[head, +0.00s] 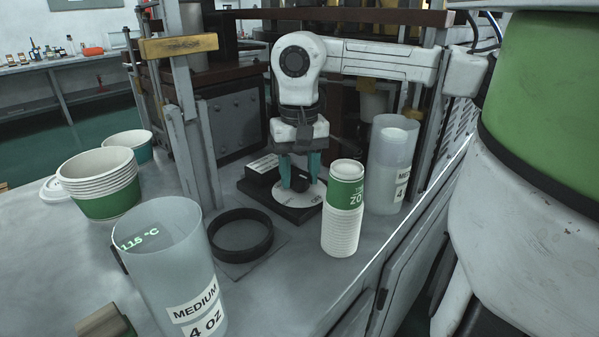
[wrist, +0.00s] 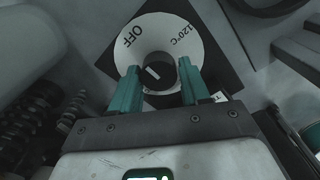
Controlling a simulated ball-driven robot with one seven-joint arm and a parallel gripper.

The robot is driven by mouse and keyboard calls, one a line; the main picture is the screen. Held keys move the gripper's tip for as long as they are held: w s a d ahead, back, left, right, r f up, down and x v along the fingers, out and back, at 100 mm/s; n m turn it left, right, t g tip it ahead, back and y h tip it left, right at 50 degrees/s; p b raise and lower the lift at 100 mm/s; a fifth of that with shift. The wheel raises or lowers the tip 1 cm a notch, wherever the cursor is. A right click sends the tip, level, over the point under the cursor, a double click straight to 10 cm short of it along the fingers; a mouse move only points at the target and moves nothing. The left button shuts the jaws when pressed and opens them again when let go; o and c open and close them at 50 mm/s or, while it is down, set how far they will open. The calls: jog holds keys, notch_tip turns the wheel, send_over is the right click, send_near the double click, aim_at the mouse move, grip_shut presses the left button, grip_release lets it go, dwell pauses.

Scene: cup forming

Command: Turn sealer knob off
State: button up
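The sealer knob (wrist: 158,74) is black with a white pointer line. It stands on a white round dial (wrist: 185,38) marked OFF at upper left and 120°C at upper right. The line slants from upper left to lower right. The dial (head: 258,191) also shows in the head view, on a black base in front of the press. My gripper (head: 300,172) points down over it. In the wrist view its two teal fingers (wrist: 158,75) stand apart, one at each side of the knob. Whether they press on it I cannot tell.
A stack of white and green cups (head: 341,232) stands right of the dial, with a clear holder (head: 391,165) behind it. A black ring (head: 241,234) lies front left. A large clear holder (head: 170,270) and stacked bowls (head: 100,182) stand further left.

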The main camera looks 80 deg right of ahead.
aim_at(299, 175)
jog(key=o, duration=0.3)
notch_tip(299, 175, up, 11)
jog(key=shift+f+p, duration=0.1)
jog(key=shift+p, duration=0.35)
dwell(0.6)
